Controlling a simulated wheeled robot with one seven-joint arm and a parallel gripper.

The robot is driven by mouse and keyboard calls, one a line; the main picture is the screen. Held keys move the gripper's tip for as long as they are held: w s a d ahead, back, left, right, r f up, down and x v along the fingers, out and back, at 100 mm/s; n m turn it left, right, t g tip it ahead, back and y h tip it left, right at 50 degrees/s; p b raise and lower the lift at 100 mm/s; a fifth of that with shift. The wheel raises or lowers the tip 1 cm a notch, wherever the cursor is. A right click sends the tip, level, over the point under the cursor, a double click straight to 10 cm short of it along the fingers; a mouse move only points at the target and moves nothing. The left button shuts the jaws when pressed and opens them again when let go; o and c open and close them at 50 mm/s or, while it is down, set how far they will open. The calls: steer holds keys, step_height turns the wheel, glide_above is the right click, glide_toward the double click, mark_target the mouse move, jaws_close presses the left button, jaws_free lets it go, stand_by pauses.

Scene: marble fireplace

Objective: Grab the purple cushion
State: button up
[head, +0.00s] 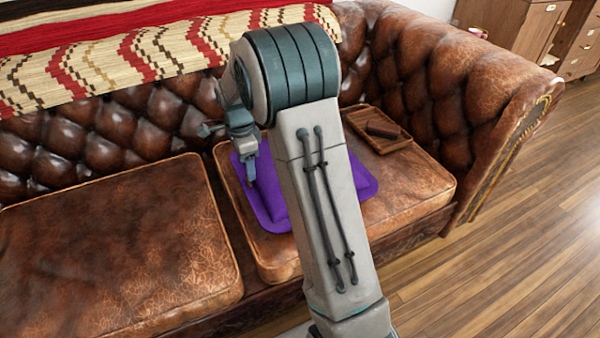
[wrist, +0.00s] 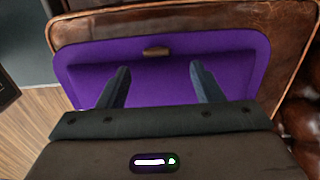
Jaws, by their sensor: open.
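The purple cushion (head: 268,200) lies on the right seat of the brown leather sofa, partly hidden behind my arm in the head view. In the wrist view the purple cushion (wrist: 220,50) fills much of the picture, with a small brown tab or object (wrist: 156,52) near its far edge. My gripper (head: 250,178) points down at the cushion's left part in the head view. In the wrist view my gripper (wrist: 158,72) is open, its two fingers apart over the cushion with nothing seen gripped between them. Whether the fingertips touch the cushion I cannot tell.
A brown wooden tray (head: 378,141) with a dark object on it sits on the same seat, right of my arm. The sofa's left seat (head: 110,255) is bare. A patterned blanket (head: 130,50) covers the backrest. The right armrest (head: 500,110) and wooden floor (head: 520,240) lie beyond.

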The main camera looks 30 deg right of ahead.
mark_target(248, 181)
steer(key=f+b, duration=0.1)
steer(key=f, duration=0.1)
steer(key=f+b, duration=0.1)
steer(key=f, duration=0.2)
steer(key=shift+s+a+b, duration=0.15)
steer(key=shift+a+b, duration=0.05)
steer(key=shift+b, duration=0.15)
jaws_close()
steer(key=shift+r, duration=0.1)
